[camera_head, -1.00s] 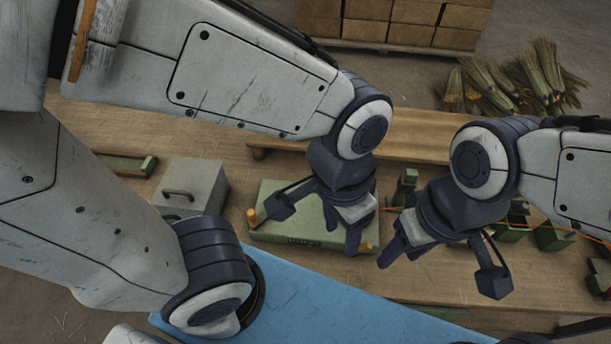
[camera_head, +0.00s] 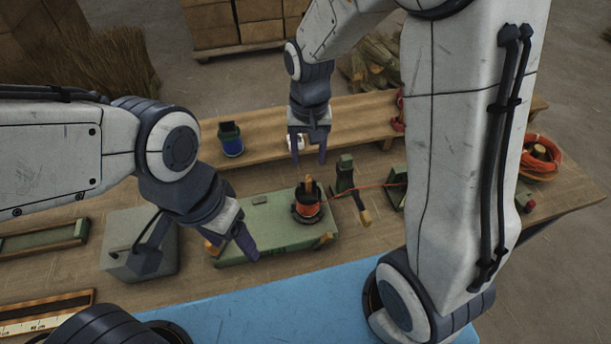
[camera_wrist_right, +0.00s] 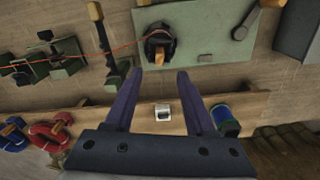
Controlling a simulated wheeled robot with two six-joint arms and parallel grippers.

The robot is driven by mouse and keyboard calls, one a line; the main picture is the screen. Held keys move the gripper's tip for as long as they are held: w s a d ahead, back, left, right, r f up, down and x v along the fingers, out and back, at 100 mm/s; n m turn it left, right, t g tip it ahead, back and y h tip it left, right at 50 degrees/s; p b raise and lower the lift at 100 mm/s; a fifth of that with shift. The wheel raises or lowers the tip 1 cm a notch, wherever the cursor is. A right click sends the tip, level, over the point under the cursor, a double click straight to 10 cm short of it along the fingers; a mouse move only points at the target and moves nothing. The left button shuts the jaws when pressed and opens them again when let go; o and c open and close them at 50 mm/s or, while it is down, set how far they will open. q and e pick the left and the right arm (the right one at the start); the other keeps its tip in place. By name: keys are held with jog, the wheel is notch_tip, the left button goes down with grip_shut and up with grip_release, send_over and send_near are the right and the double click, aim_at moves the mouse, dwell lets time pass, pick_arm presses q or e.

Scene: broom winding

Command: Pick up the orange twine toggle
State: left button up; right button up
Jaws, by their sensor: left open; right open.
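A short orange-brown wooden piece (camera_head: 309,187), which looks like the toggle, stands at a dark holder wound with orange twine (camera_head: 308,208) on the green base (camera_head: 270,245). In the right wrist view the piece (camera_wrist_right: 159,51) lies just beyond the fingertips, roughly centred between them. My right gripper (camera_head: 308,158) is open and empty, pointing down behind the green base, apart from the piece. My left gripper (camera_head: 230,246) is open over the left part of the base and hides some of it. Orange twine (camera_head: 370,186) runs right from the holder.
A raised wooden shelf (camera_head: 270,125) carries a blue spool (camera_head: 230,139) and a white spool (camera_wrist_right: 163,112) below my right fingers. A green post (camera_head: 345,172) stands close right of the holder. A grey box (camera_head: 125,255) sits left.

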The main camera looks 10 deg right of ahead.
aim_at(308, 178)
notch_tip(308, 178, down, 4)
jog(key=shift+f, duration=0.2)
notch_tip(308, 178, down, 4)
jog(key=shift+w+d+f+p, duration=0.1)
jog(key=shift+w+f+p, duration=0.1)
jog(key=shift+p, duration=0.95)
jog(key=shift+f, duration=0.4)
grip_shut()
